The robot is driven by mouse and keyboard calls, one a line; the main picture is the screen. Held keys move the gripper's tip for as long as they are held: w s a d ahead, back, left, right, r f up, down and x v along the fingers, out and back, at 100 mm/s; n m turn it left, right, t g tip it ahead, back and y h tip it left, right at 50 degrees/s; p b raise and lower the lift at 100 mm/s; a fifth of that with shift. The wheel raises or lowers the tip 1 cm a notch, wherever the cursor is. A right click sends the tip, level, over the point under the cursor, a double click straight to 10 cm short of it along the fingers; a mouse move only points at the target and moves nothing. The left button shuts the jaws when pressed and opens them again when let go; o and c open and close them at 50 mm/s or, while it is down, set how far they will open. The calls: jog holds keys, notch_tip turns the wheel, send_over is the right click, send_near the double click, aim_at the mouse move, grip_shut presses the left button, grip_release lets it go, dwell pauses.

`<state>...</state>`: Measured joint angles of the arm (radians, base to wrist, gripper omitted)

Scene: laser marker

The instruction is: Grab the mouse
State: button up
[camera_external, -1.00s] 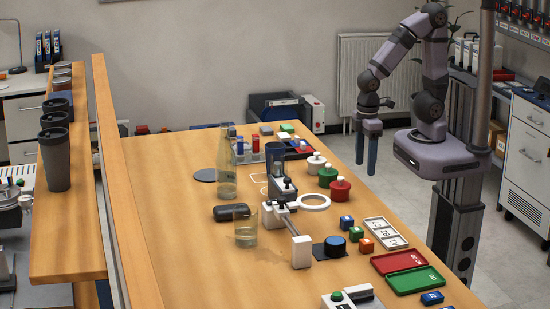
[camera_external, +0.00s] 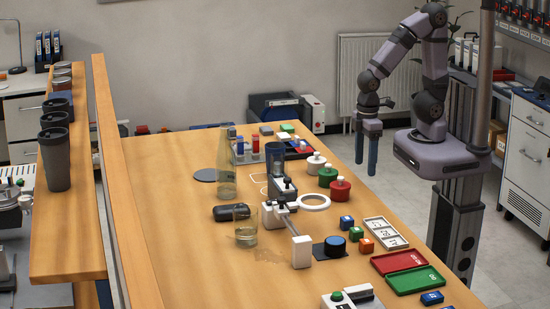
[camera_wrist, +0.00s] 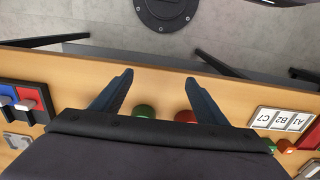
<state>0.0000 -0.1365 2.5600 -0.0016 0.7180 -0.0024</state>
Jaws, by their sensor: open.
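I cannot pick out a mouse with certainty. A dark, rounded, elongated object (camera_external: 231,212) lies on the wooden table in the external view, left of the middle, beside a drinking glass. It may be the mouse, but its details are too small to tell. My gripper (camera_external: 366,158) hangs fingers down near the table's far right edge, well away from that object. In the wrist view my gripper (camera_wrist: 159,77) has its two fingers wide apart with nothing between them. The dark object does not show in the wrist view.
A tall glass bottle (camera_external: 226,175) and a drinking glass (camera_external: 245,226) stand near the dark object. A white-and-dark device (camera_external: 283,190) stands to its right. Red (camera_external: 340,190) and green (camera_external: 327,176) weights and a white tray (camera_external: 386,233) lie nearer the right edge. A wooden partition (camera_external: 125,200) stands left.

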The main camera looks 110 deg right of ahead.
jog(key=w+a+r+t+p, duration=0.1)
jog(key=w+a+r, duration=0.2)
jog(key=w, duration=0.5)
jog(key=w+a+r+t, duration=0.15)
jog(key=w+r, duration=0.25)
jog(key=w, duration=0.4)
jog(key=w+a+r+t+p, duration=0.1)
jog(key=w+a+r, duration=0.25)
jog(key=w, duration=0.55)
jog(key=shift+t, duration=0.45)
jog(key=w+f, duration=0.2)
jog(key=w, duration=0.3)
jog(key=w+a+f, duration=0.1)
jog(key=w+f, duration=0.1)
jog(key=w, duration=0.3)
jog(key=w+a+f, duration=0.1)
jog(key=w+f, duration=0.1)
jog(key=w, duration=0.3)
jog(key=shift+a+f+p, duration=0.1)
jog(key=shift+a+p, duration=0.05)
jog(key=shift+p, duration=0.2)
jog(key=shift+w+f, duration=0.4)
jog(key=shift+p+x, duration=2)
jog(key=shift+x, duration=1.65)
jog(key=shift+w+a, duration=0.1)
